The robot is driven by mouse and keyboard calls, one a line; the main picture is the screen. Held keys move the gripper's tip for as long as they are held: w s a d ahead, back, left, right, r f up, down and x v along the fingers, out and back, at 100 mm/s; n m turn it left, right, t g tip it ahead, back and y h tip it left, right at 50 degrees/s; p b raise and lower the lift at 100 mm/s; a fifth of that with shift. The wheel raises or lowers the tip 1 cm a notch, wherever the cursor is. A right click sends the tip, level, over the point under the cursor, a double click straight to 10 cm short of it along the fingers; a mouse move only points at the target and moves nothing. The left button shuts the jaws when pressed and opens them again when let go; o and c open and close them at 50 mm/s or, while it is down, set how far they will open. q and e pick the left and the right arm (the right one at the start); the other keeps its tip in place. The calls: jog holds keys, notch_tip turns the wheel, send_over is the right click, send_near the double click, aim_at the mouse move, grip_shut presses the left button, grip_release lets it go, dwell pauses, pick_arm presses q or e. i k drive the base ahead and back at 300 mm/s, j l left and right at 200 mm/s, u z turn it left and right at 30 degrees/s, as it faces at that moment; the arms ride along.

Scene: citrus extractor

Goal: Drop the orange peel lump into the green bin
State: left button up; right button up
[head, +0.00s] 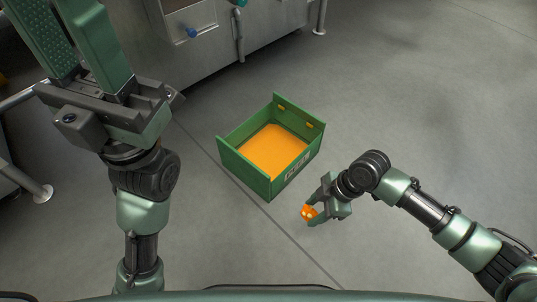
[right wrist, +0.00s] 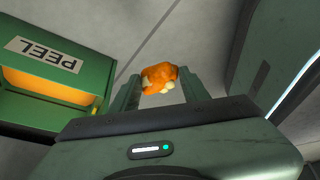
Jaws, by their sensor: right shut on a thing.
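The orange peel lump (head: 308,212) is orange with pale patches. My right gripper (head: 314,209) is shut on it, to the right of and in front of the green bin (head: 243,172). In the right wrist view the lump (right wrist: 160,77) sits between the two fingertips of the right gripper (right wrist: 160,84). The bin stands on the floor, open at the top, with an orange inside; its label reads PEEL in the right wrist view (right wrist: 92,78). The lump is outside the bin, apart from its wall. My left gripper (head: 88,45) is raised at the upper left, its two green fingers spaced apart with nothing seen between them.
A steel machine (head: 200,60) with a blue knob (head: 191,33) and legs stands behind the bin. Another metal frame with a foot (head: 40,192) is at the left edge. The grey floor (head: 420,110) to the right is clear.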

aim_at(275, 159)
jog(key=i+l+u, duration=0.75)
jog(key=i, duration=0.1)
